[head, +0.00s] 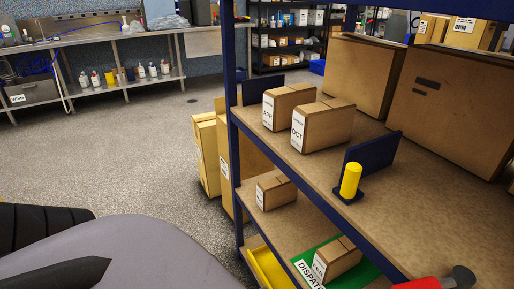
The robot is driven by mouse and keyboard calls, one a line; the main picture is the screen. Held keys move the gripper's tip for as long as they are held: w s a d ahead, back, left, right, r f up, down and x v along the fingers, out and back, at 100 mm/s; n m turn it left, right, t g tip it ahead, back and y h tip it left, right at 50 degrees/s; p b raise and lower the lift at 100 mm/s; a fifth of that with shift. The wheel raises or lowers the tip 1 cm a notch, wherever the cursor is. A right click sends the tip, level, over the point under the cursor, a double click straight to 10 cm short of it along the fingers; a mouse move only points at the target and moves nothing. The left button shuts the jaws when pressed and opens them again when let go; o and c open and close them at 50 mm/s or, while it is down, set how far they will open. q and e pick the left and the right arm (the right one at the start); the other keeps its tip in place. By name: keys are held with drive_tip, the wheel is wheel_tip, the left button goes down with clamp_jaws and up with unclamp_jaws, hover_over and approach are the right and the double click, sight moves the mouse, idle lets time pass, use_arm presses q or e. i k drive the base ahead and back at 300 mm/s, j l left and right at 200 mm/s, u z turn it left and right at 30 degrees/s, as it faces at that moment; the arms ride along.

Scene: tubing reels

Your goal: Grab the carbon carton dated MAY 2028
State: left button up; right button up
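Two cardboard cartons stand side by side on the shelf at mid height in the head view. The left carton (289,106) has a white label reading APR, and the right carton (328,127) has one reading OCT. The smaller print is too small to read. On the lower shelf a small carton (277,190) has a white label I cannot read. No MAY 2028 label is readable. Neither gripper is clearly seen.
A blue rack post (230,92) stands left of the cartons. A yellow cylinder on a dark base (350,181) and a blue divider (371,153) stand right of them. Large boxes (450,110) fill the back right. A yellow tray (265,268) is low. Open floor (125,150) lies left.

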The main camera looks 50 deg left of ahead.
sight(272, 194)
drive_tip(key=u, duration=1.35)
drive_tip(key=i+j, duration=0.85)
drive_tip(key=i+j+z, duration=0.15)
drive_tip(key=z, duration=0.2)
drive_tip(key=i+j+z, duration=0.2)
drive_tip(key=z, duration=1)
